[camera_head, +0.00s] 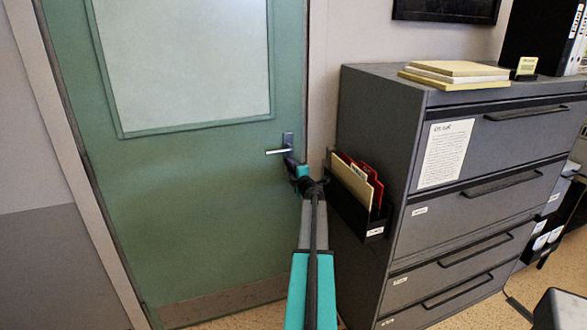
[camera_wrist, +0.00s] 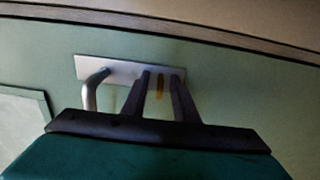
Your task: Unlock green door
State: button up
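The green door (camera_head: 210,200) is shut in its frame and has a large pale panel in its upper part. Its silver lever handle (camera_head: 277,151) sits near the right edge, on a plate (camera_head: 288,138). In the wrist view the plate (camera_wrist: 90,66) carries the lever (camera_wrist: 91,92) at left and a small orange-brown piece (camera_wrist: 160,88), perhaps a key or turn piece, at right. My gripper (camera_wrist: 161,76) has its two dark fingers on either side of this piece, with gaps visible, so it looks open. The fingertips are close to the plate; contact cannot be told.
A grey filing cabinet (camera_head: 375,110) stands close to the right of my arm. A black file holder (camera_head: 352,205) with folders sticks out from its side near my arm. Folders (camera_head: 455,70) lie on top. The floor before the door's lower left is clear.

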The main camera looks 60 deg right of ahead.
grip_shut()
jog(key=shift+f+n+b, duration=0.1)
jog(key=shift+n+b, duration=0.2)
jog(key=shift+b, duration=0.2)
jog(key=shift+n+b, duration=0.65)
jog(key=shift+n, duration=0.05)
jog(key=shift+n+b, duration=2)
jog(key=shift+n, duration=0.1)
